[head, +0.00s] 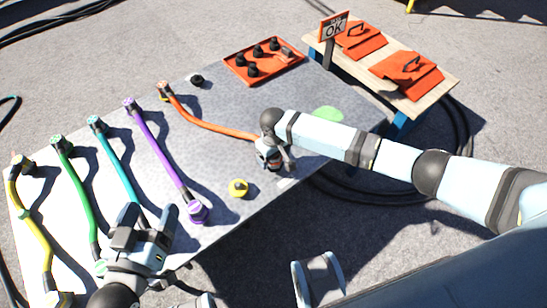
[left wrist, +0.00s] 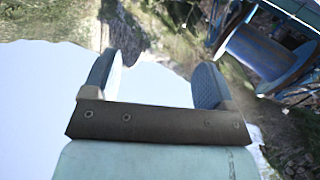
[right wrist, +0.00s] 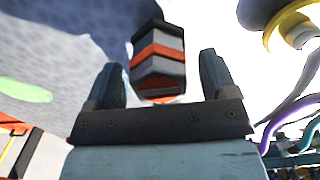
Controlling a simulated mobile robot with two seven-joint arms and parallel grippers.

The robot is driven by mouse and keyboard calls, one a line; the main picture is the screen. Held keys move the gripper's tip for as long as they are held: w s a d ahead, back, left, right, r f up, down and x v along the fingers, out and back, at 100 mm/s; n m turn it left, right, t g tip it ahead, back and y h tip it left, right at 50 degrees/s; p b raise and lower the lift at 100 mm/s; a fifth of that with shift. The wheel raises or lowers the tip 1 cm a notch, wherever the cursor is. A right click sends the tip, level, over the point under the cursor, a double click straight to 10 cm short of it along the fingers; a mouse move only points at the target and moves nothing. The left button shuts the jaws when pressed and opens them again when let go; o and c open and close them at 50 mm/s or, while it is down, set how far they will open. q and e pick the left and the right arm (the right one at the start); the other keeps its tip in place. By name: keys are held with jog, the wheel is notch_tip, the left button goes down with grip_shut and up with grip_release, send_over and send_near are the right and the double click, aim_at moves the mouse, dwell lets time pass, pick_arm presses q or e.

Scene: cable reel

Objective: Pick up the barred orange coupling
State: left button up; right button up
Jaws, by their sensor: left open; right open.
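The orange cable (head: 215,127) lies on the grey table, its far end (head: 164,90) at the upper left. Its near end is at my right gripper (head: 271,160), mostly hidden by the hand in the head view. In the right wrist view a grey coupling with orange bars (right wrist: 160,62) stands between the fingers of my right gripper (right wrist: 160,82). The fingers are open, with a gap on each side of the coupling. My left gripper (head: 147,228) is open over the table's front left part; the left wrist view shows nothing between its fingers (left wrist: 152,78).
Purple (head: 155,150), teal (head: 115,160), green (head: 78,195) and yellow (head: 35,230) cables lie to the left. A yellow cap (head: 238,188) sits near the front edge.

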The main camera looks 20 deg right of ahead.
jog(key=shift+c, duration=0.4)
jog(key=c, duration=1)
jog(key=shift+r, duration=0.1)
